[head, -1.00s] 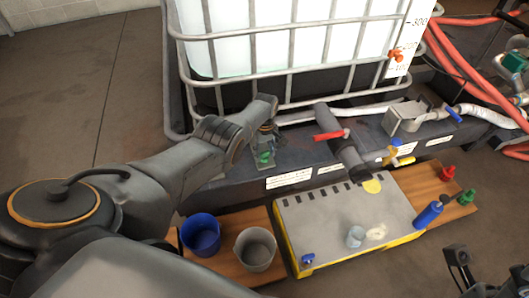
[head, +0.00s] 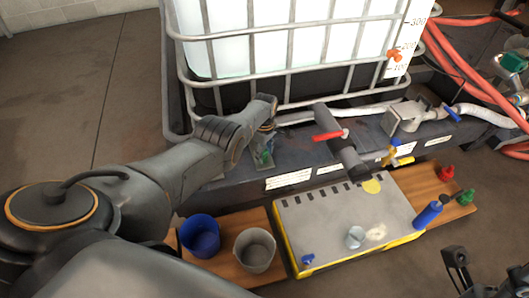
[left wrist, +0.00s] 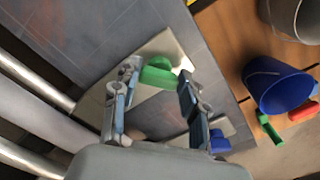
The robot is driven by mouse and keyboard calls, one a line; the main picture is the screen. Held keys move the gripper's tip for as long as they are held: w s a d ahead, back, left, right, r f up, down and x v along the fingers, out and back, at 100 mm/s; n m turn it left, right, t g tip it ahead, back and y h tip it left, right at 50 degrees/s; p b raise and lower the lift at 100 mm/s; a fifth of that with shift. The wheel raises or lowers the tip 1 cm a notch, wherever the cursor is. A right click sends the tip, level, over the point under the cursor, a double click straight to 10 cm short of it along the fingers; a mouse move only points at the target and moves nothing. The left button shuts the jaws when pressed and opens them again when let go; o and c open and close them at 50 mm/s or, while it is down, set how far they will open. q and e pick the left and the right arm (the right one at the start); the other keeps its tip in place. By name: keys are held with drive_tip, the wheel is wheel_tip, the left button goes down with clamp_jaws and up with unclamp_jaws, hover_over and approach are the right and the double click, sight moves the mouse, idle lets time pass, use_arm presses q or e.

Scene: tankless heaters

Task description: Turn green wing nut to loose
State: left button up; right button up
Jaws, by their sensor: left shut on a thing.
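The green wing nut (left wrist: 158,74) sits on a pale metal plate (left wrist: 152,118) in the left wrist view. In the head view the green wing nut (head: 266,155) shows small, partly hidden by my left gripper (head: 264,140). My left gripper (left wrist: 158,80) has one finger on each side of the nut and is shut on it. My right gripper (head: 462,274) is partly in view at the bottom right, away from the nut; its jaw opening is unclear.
A caged tank (head: 290,50) stands behind. A blue bucket (head: 201,236) and a grey bucket (head: 255,250) stand nearer. A red-handled valve pipe (head: 345,152) is right of the nut. A grey-topped yellow box (head: 320,215) lies in front.

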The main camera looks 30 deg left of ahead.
sight(265, 154)
use_arm(q)
drive_tip(key=o, duration=1)
drive_tip(key=shift+o, duration=0.7)
drive_tip(key=shift+w+r, duration=0.15)
drive_tip(key=shift+r, duration=0.55)
wheel_tip(265, 154, up, 11)
drive_tip(key=shift+f, duration=0.2)
